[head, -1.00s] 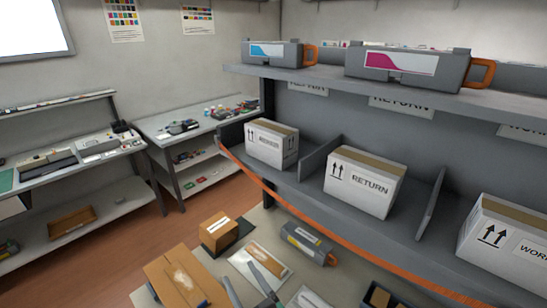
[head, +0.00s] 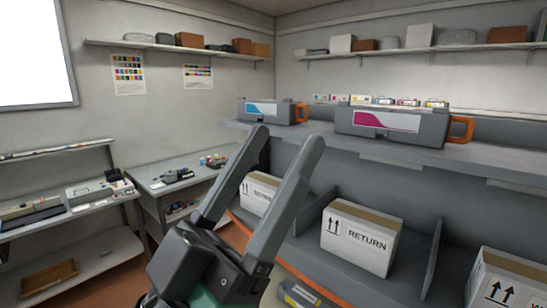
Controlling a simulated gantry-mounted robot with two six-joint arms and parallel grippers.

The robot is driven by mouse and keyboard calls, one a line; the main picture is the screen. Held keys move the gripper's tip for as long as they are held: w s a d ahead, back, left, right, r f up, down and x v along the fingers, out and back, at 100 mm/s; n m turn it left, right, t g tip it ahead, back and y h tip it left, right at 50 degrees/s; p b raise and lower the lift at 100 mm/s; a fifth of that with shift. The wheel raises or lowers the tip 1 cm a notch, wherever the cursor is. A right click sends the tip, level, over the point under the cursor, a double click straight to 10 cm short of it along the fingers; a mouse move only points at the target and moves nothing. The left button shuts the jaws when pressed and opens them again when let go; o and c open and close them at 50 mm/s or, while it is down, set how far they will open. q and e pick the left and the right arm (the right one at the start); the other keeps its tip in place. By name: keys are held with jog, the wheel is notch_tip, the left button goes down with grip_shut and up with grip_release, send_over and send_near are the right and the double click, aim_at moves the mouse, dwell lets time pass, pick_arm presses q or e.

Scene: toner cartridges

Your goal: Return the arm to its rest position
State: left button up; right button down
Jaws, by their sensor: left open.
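My left gripper (head: 285,155) is raised in front of the shelf unit, its two grey fingers spread apart with nothing between them. It covers part of a white box (head: 259,188) on the lower shelf. A grey cartridge with a cyan label (head: 268,110) and one with a magenta label (head: 395,122), both with orange handles, sit on the upper shelf (head: 340,145) behind the fingers. My right gripper does not show.
A white RETURN box (head: 357,238) and another white box (head: 503,282) stand in lower bays split by dividers. A grey cartridge (head: 303,294) lies low at the bottom edge. Side benches (head: 185,185) stand at the left. A wall shelf (head: 440,50) holds boxes.

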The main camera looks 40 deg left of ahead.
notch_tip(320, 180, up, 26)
jog(key=p, duration=2.6)
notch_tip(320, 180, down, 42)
jog(key=b, duration=4.1)
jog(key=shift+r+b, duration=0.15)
jog(key=shift+b, duration=0.25)
